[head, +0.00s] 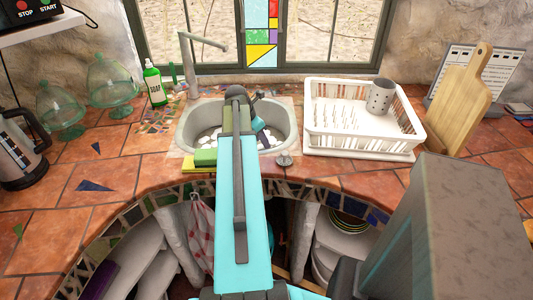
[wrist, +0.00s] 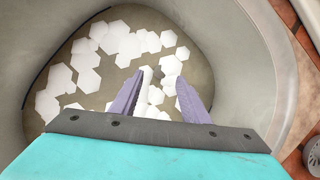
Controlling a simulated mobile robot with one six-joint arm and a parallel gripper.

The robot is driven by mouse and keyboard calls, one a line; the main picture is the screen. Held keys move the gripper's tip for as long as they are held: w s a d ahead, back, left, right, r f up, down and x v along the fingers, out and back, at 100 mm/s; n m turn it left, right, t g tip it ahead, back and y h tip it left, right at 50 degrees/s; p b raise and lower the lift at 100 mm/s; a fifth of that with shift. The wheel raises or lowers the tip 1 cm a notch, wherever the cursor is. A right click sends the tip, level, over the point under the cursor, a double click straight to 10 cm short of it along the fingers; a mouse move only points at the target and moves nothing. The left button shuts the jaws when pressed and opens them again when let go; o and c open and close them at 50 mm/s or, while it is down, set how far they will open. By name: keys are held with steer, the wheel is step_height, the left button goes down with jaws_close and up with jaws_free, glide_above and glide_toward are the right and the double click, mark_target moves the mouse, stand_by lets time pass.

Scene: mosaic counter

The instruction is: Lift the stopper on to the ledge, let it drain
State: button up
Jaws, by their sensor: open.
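My gripper (wrist: 160,77) is open inside the sink basin, its two purple-grey fingers pointing down towards the basin floor. A small dark grey piece (wrist: 158,73), perhaps the stopper's top, shows between the fingertips and is partly ringed by white patches. I cannot tell how far below the fingertips it is. A round grey metal piece with holes and a knob (head: 284,159) sits on the ledge at the sink's front right; its edge also shows in the wrist view (wrist: 313,155). The sink (head: 286,124) holds white hexagonal foam-like patches (wrist: 125,45). My arm hides much of the basin in the head view.
A white dish rack (head: 335,139) with a grey cup (head: 380,96) stands right of the sink. Green and yellow sponges (head: 203,160) lie at its front left. A soap bottle (head: 154,83) and tap (head: 190,65) stand behind left. Tiles at far left front are clear.

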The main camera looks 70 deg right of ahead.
steer(key=shift+p+x, duration=0.6)
steer(key=shift+x, duration=1.95)
steer(key=shift+c, duration=0.5)
jaws_close()
